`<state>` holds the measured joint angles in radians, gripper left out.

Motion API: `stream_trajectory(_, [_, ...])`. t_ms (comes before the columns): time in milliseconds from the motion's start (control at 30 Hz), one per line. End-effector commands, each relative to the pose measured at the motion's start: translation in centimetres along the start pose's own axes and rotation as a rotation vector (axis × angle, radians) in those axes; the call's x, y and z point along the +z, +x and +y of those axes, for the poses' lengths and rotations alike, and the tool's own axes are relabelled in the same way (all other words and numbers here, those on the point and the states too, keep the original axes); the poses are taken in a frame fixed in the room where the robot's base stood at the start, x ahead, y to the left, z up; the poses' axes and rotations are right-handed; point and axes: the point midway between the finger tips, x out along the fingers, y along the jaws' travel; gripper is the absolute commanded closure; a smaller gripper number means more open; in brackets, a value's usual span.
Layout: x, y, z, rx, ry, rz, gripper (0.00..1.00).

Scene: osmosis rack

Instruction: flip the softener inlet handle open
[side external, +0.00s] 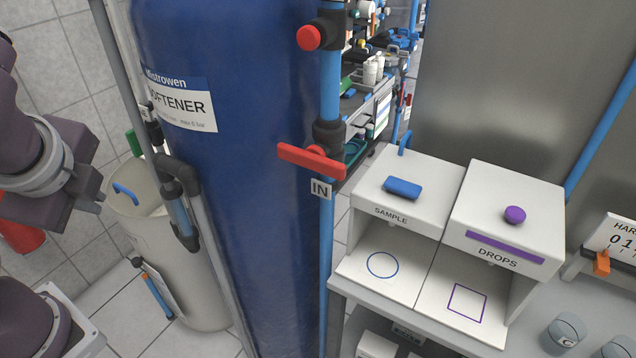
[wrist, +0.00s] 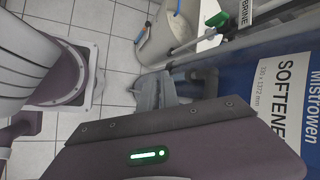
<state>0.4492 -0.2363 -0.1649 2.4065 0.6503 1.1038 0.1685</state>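The softener inlet handle (side external: 312,160) is a red lever on the blue vertical pipe in front of the blue softener tank, just above the "IN" label (side external: 320,189). It lies crosswise to the pipe, tilted slightly down to the right. My gripper (side external: 92,202) is at the far left in the side view, well apart from the handle, with the tank's left side between them. The grey fingers also show in the wrist view (wrist: 156,92), near the tank's side; whether they are apart is unclear. The handle is not visible in the wrist view.
The softener tank (side external: 235,240) fills the middle. A beige brine container (side external: 190,290) and grey pipes stand left of it. A second red knob (side external: 309,38) is higher on the pipe. The SAMPLE and DROPS boxes (side external: 505,205) stand on a bench at right.

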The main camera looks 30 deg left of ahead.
Motion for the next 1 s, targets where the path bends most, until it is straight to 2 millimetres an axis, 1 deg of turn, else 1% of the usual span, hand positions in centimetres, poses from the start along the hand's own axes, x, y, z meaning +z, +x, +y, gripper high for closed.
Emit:
stream_trajectory(33, [-1.6, 0.3, -1.3, -0.1, 0.242, -0.046, 1.0])
stream_trajectory(67, [-2.8, 0.2, -2.3, -0.177, 0.389, -0.074, 1.0])
stream_trajectory(100, [-5.0, 0.0, -3.5, -0.288, 0.582, -0.103, 1.0])
stream_trajectory(167, [-9.2, -1.0, -4.6, -0.464, 0.852, -0.134, 1.0])
stream_trajectory(200, [-12.3, -1.9, -4.6, -0.582, 1.01, -0.143, 1.0])
stream_trajectory(267, [-16.5, -3.3, -3.9, -0.734, 1.193, -0.145, 1.0])
stream_trajectory(300, [-18.8, -4.1, -3.1, -0.82, 1.285, -0.143, 1.0])
stream_trajectory(400, [-22.8, -5.8, -0.9, -0.979, 1.44, -0.128, 1.0])
stream_trajectory(500, [-24.9, -6.7, 0.5, -1.067, 1.515, -0.116, 1.0])
stream_trajectory(567, [-25.4, -7.0, 1.0, -1.09, 1.534, -0.112, 1.0])
stream_trajectory(867, [-25.6, -7.1, 1.0, -1.096, 1.537, -0.111, 1.0])
stream_trajectory(1000, [-26.1, -6.4, 0.3, -1.092, 1.535, -0.114, 1.0])
